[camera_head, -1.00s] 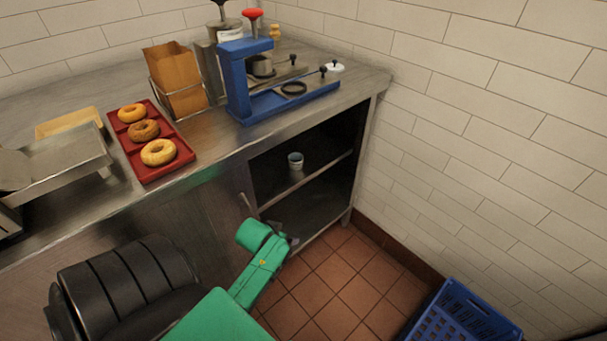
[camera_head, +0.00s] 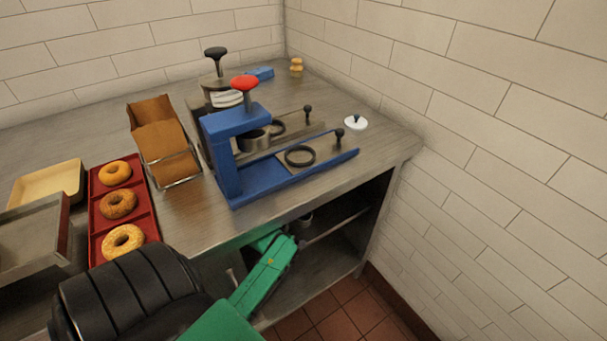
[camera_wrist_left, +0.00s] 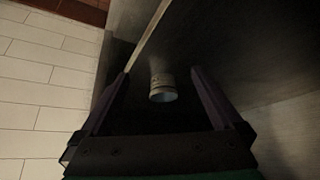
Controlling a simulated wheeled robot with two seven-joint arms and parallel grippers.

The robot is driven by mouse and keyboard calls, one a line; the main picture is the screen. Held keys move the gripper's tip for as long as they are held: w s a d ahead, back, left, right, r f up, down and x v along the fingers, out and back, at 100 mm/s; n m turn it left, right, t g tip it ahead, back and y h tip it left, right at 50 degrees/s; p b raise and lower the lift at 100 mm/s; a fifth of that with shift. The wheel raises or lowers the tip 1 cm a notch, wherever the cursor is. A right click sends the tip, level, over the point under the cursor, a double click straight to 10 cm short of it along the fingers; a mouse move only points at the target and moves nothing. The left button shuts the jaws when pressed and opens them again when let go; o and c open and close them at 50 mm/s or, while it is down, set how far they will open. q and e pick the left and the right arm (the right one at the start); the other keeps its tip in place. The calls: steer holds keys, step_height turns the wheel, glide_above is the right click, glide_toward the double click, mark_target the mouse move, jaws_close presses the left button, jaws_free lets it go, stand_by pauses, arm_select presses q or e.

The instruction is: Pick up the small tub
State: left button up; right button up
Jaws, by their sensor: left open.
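The small tub (camera_wrist_left: 163,88) is a pale, round cup on the shelf inside the open cabinet under the counter. In the left wrist view it sits between the two dark fingers of my left gripper (camera_wrist_left: 160,74), with a gap on each side. In the head view only a bit of the tub (camera_head: 305,218) shows below the counter edge. My left gripper is open and empty. In the head view its fingers are hidden under the counter, and only my green arm shows reaching in. My right gripper is not in view.
On top stand a blue press (camera_head: 228,160), a red tray (camera_head: 95,215) with bagels, and a paper-bag holder (camera_head: 165,145). A tiled wall is at the right.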

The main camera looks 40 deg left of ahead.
arm_select(q)
steer(key=b, duration=0.1)
glide_toward(306, 217)
steer(key=shift+w+f, duration=0.2)
steer(key=shift+f, duration=0.35)
steer(key=b+x, duration=0.2)
steer(key=x, duration=0.2)
steer(key=shift+w+a+f, duration=0.15)
steer(key=shift+w+f, duration=0.1)
steer(key=shift+f, duration=0.05)
steer(key=shift+w+f, duration=0.2)
steer(key=shift+f, duration=0.05)
steer(key=shift+r, duration=0.1)
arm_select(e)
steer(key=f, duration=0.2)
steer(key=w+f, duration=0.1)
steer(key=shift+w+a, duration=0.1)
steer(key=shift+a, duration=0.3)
arm_select(q)
steer(key=c, duration=1.3)
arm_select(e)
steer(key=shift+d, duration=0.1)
